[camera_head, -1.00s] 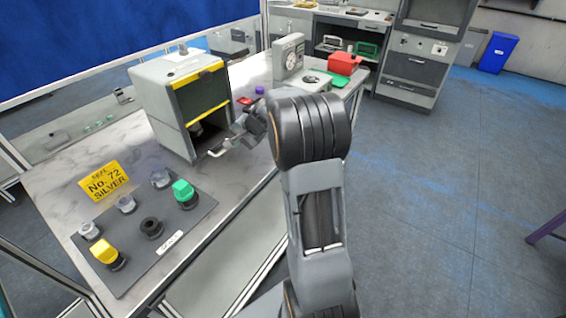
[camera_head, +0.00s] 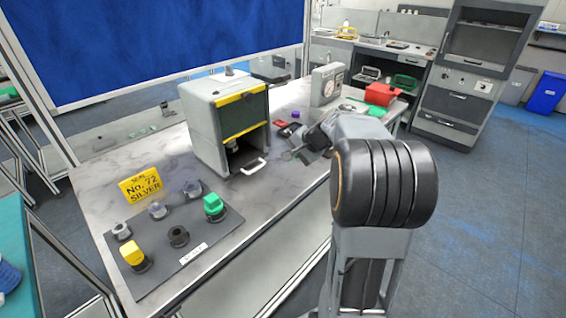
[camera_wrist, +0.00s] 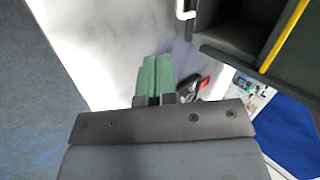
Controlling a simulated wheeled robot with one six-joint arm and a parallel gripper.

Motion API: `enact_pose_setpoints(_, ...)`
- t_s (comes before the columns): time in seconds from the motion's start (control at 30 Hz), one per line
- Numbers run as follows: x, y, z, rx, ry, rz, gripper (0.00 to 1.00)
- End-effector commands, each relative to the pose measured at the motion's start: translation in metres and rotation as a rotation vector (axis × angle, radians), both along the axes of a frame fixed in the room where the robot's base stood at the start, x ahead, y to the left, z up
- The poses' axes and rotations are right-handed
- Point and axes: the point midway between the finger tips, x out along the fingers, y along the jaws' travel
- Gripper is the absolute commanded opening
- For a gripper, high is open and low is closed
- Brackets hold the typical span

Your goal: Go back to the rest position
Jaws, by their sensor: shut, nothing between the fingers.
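My gripper (camera_head: 292,154) hangs over the marble bench top, to the right of the grey box and apart from its white handle. In the wrist view its green fingers (camera_wrist: 157,64) are together, with nothing between them. The grey box (camera_head: 206,130) with yellow edge strips stands on the bench with a dark opening low in its front. Its white handle (camera_head: 252,166) sticks out in front of that opening, and also shows at the top of the wrist view (camera_wrist: 184,10). My arm hides part of the bench's right side.
A dark mat (camera_head: 214,240) with several knobs and plugs lies at the front left, beside a yellow sign (camera_head: 141,186). A dial device (camera_head: 327,84) and a red box (camera_head: 380,94) stand at the bench's far end. The floor (camera_head: 490,220) at right is clear.

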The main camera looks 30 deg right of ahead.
Motion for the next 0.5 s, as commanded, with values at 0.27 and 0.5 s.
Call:
enact_pose_setpoints(0.27, -0.017, -0.012, 0.024, -0.001, -0.001, -0.001, 0.00)
enact_pose_setpoints(0.5, -0.021, -0.015, 0.026, -0.020, 0.004, 0.006, 0.00)
